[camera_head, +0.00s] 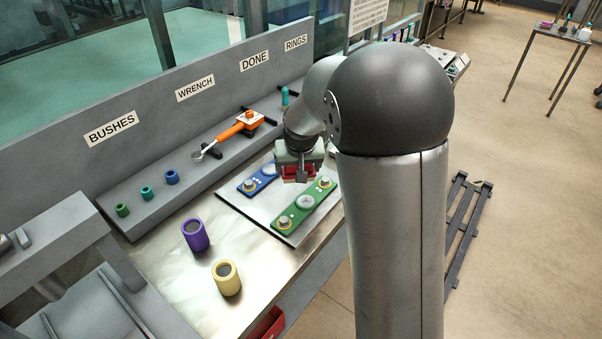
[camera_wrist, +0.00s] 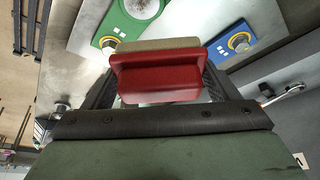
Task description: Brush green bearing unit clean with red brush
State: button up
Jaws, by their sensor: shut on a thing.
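The green bearing unit (camera_head: 307,203) lies on a light plate on the bench, with a round grey disc near its middle and a yellow-ringed fitting at its near end. Part of it shows in the wrist view (camera_wrist: 129,20), where the disc looks speckled. My gripper (camera_head: 298,172) is shut on the red brush (camera_wrist: 160,78), which also shows in the head view (camera_head: 297,174). The brush has a tan bristle side. It is held above the plate, between the green unit and a blue unit (camera_head: 259,179). I cannot tell whether the bristles touch anything.
A purple cup (camera_head: 195,236) and a yellow cup (camera_head: 227,279) stand on the near bench. An orange-handled wrench (camera_head: 232,132) lies on the back shelf, with several bushes (camera_head: 147,192) to its left. Signs read BUSHES, WRENCH, DONE and RINGS. A red bin (camera_head: 266,325) shows below the front edge.

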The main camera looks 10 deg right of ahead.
aim_at(300, 198)
notch_tip(300, 198, down, 8)
jog(key=b, duration=0.4)
jog(key=shift+f, duration=0.1)
jog(key=shift+s+d, duration=0.2)
jog(key=shift+s, duration=0.1)
jog(key=shift+c, duration=0.7)
jog(key=shift+s+d, duration=1)
jog(key=shift+s, duration=0.25)
jog(key=shift+r, duration=0.25)
jog(key=shift+w+a+f, duration=0.1)
jog(key=shift+w+a, duration=0.9)
jog(key=shift+w, duration=0.25)
jog(key=r, duration=0.1)
jog(key=r+p, duration=0.2)
jog(key=r, duration=0.1)
jog(key=shift+w+a+r, duration=0.1)
jog(key=shift+w+a, duration=0.15)
jog(key=shift+w, duration=0.05)
jog(key=shift+r+p, duration=1.4)
jog(key=shift+r, duration=0.65)
jog(key=shift+d, duration=0.1)
